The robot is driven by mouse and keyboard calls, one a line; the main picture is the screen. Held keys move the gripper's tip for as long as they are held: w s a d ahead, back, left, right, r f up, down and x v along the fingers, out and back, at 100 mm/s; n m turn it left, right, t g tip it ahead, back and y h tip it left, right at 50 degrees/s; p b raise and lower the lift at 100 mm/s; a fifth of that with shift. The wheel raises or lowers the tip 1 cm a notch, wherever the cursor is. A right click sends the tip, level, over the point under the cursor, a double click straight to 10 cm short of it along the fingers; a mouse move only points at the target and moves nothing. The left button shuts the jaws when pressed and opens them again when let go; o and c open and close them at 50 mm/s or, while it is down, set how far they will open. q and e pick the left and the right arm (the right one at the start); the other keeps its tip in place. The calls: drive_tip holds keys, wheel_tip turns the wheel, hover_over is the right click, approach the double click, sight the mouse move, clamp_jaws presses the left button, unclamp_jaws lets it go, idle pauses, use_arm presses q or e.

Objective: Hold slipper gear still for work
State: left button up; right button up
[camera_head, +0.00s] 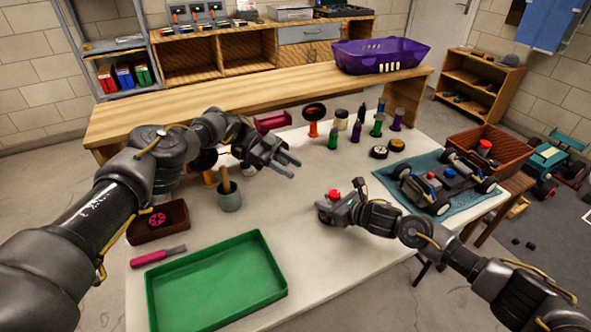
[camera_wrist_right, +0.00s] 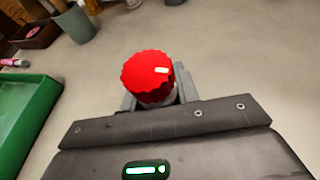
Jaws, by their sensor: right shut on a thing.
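A red, ribbed, round piece (camera_wrist_right: 149,77) sits between the fingers of my right gripper (camera_wrist_right: 153,100); a pale part shows beneath it. I cannot tell for sure that it is the slipper gear. In the head view, the right gripper (camera_head: 334,208) is low over the middle of the white table (camera_head: 290,225), with the red top (camera_head: 334,194) showing. My left gripper (camera_head: 289,165) is higher and further back, its fingers apart and empty. A pink wheel-like gear (camera_head: 157,220) lies in a small brown box (camera_head: 172,235) at left.
A green tray (camera_head: 270,255) lies at the front left, with a pink-handled tool (camera_head: 158,255) behind it. A grey cup (camera_head: 229,198) stands nearby. A car chassis (camera_head: 425,188) rests on a blue mat (camera_head: 388,172) at right. Several coloured bottles (camera_head: 377,125) stand behind.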

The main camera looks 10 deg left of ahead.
sight(332, 192)
use_arm(q)
drive_tip(key=shift+o, duration=1.1)
drive_tip(key=shift+d+f, duration=0.1)
drive_tip(key=shift+d, duration=0.15)
drive_tip(key=shift+o, duration=0.3)
drive_tip(key=x, duration=1.2)
drive_tip(key=shift+s, duration=0.1)
drive_tip(key=c, duration=1)
drive_tip(key=shift+w+f, duration=0.15)
drive_tip(key=shift+w, duration=0.15)
drive_tip(key=shift+w+m+g, duration=0.1)
drive_tip(key=shift+m+g, duration=0.3)
drive_tip(key=shift+g, duration=0.1)
drive_tip(key=shift+s+r+m+g+y, duration=0.2)
drive_tip(key=shift+s+m+g+y, duration=0.05)
drive_tip(key=shift+m+g+y, duration=0.15)
